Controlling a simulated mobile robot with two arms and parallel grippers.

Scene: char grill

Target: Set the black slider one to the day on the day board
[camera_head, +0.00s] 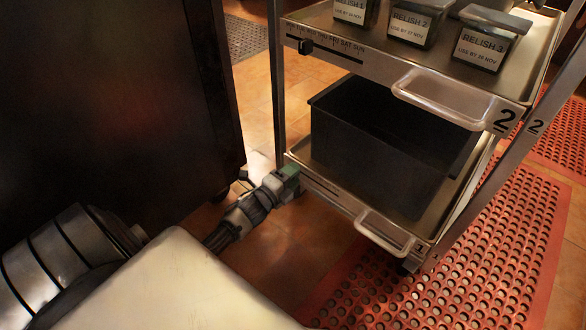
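The day board (332,54) is a strip on the front edge of the cart's upper tray, with weekday letters MON to SUN above a dark slot. The black slider (305,46) sits near the slot's left end, roughly under TUE; the exact day is hard to read. My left gripper (290,174) is low, at the left corner of the lower tray, well below the slider and apart from it. Its fingers are small and partly merge with the tray edge, so their opening is unclear. My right gripper is not in view.
Relish tubs (412,22) stand on the upper tray. A black bin (385,140) fills the lower tray (440,222). White handles (445,98) stick out from the cart front. A dark cabinet (110,90) stands left. Red perforated mats (480,250) cover the floor at right.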

